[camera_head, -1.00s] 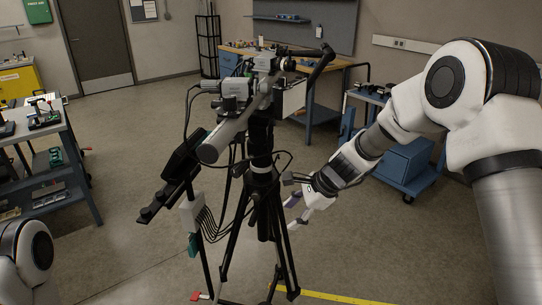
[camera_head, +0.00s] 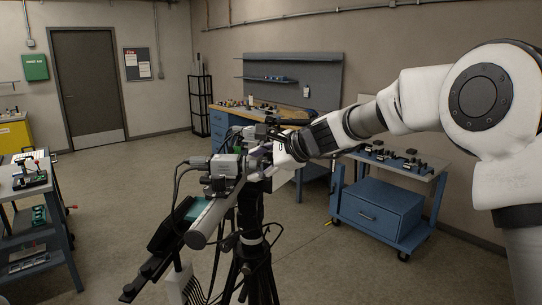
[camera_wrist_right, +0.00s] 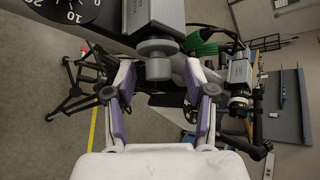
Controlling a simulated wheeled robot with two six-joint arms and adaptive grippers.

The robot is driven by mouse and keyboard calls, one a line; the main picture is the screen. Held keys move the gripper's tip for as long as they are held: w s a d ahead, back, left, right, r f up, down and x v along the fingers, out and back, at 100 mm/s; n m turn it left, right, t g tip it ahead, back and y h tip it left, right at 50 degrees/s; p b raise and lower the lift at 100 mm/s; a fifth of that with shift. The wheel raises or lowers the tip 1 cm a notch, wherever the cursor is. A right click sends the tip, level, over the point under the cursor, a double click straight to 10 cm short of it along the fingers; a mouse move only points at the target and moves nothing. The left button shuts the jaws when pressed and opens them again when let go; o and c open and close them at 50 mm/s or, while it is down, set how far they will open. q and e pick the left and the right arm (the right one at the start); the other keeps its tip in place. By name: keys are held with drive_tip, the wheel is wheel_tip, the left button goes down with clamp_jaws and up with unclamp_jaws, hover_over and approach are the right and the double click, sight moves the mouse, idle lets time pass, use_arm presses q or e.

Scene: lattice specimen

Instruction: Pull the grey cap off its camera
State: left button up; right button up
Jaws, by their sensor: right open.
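The grey cap (camera_wrist_right: 158,60) shows in the right wrist view as a short stepped cylinder on the end of a grey box camera (camera_wrist_right: 155,17). My right gripper (camera_wrist_right: 159,68) is open, with one purple-padded finger on each side of the cap. I cannot tell whether either pad touches it. In the head view my right gripper (camera_head: 268,156) is at the top of the black tripod rig, beside a grey camera (camera_head: 226,165). I cannot make out the cap there. My left gripper is out of view.
The tripod (camera_head: 252,245) stands on open floor. A blue cart (camera_head: 385,205) and a workbench (camera_head: 300,115) stand behind.

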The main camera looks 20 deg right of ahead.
drive_tip(key=shift+a, duration=0.2)
drive_tip(key=shift+s, duration=0.1)
drive_tip(key=shift+f, duration=0.1)
clamp_jaws()
